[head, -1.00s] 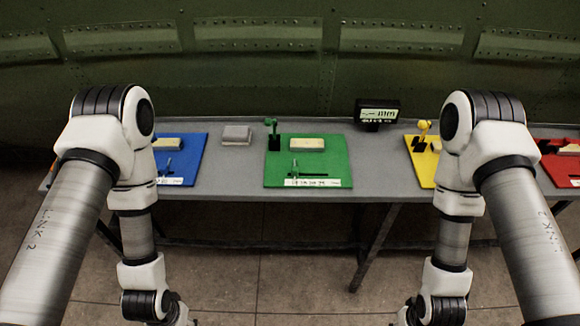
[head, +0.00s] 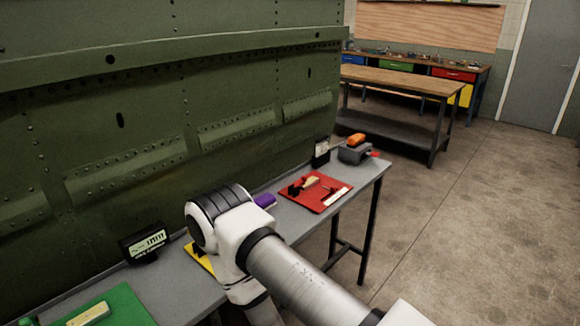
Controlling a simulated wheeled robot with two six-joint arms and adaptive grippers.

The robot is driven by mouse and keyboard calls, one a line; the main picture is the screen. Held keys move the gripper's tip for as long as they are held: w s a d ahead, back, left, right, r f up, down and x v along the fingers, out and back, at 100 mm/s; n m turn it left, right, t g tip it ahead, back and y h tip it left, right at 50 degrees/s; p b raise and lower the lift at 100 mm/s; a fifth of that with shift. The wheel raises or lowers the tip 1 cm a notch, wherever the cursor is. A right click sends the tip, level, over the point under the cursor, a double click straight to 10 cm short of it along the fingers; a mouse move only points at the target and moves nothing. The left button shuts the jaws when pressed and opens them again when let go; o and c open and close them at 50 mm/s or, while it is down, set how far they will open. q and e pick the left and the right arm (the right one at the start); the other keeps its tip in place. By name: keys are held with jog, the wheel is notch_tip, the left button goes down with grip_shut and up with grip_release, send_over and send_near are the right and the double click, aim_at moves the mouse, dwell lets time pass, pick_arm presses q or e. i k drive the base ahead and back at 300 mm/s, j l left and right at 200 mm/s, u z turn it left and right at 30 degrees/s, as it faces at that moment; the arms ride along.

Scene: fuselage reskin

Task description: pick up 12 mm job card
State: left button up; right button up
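I cannot make out a card marked 12 mm; any lettering in the head view is too small to read. A black holder with a pale marked face (head: 145,244) stands at the back of the bench. A second dark holder with a whitish card-like face (head: 320,152) stands farther along it. A white strip (head: 337,197) lies on the front edge of the red mat (head: 319,205). My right arm crosses the lower middle and hides part of the yellow mat (head: 196,257). Neither gripper is in view.
The grey bench (head: 374,182) runs along the green fuselage panel (head: 150,100). A green mat (head: 122,300), a purple item (head: 264,200) and a grey tool with an orange block (head: 357,140) are on it. A wooden workbench (head: 400,78) stands behind. The floor at right is clear.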

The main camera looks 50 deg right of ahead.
aim_at(321, 143)
jog(key=z, duration=1.7)
